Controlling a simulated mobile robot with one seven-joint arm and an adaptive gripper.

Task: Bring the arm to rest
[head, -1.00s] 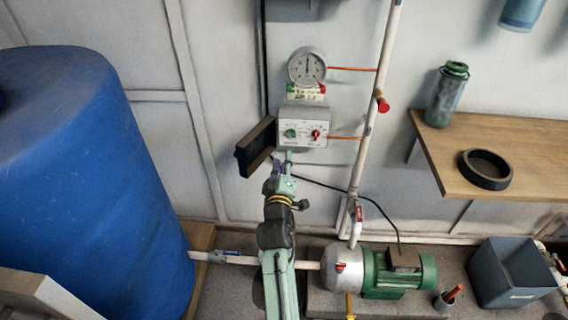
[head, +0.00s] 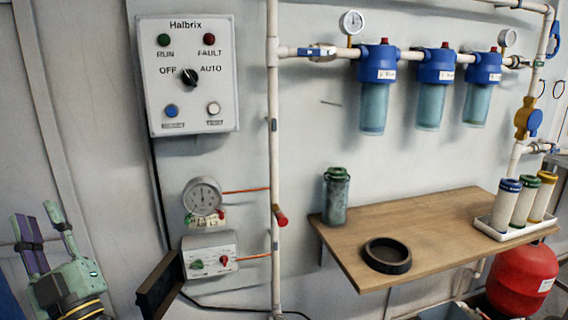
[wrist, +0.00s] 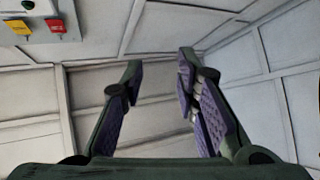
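My gripper (head: 44,232) is at the lower left of the head view, pointing up in front of the bare wall. Its two purple-padded fingers stand apart with nothing between them. The rest of my arm is mostly below the picture's edge.
A Halbrix control panel (head: 187,76), a gauge (head: 202,196) and a small switch box (head: 210,254) are on the wall. A dark open flap (head: 160,288) is near my gripper. A wooden shelf (head: 440,232) holds a green-capped bottle (head: 336,197) and a black ring (head: 388,256).

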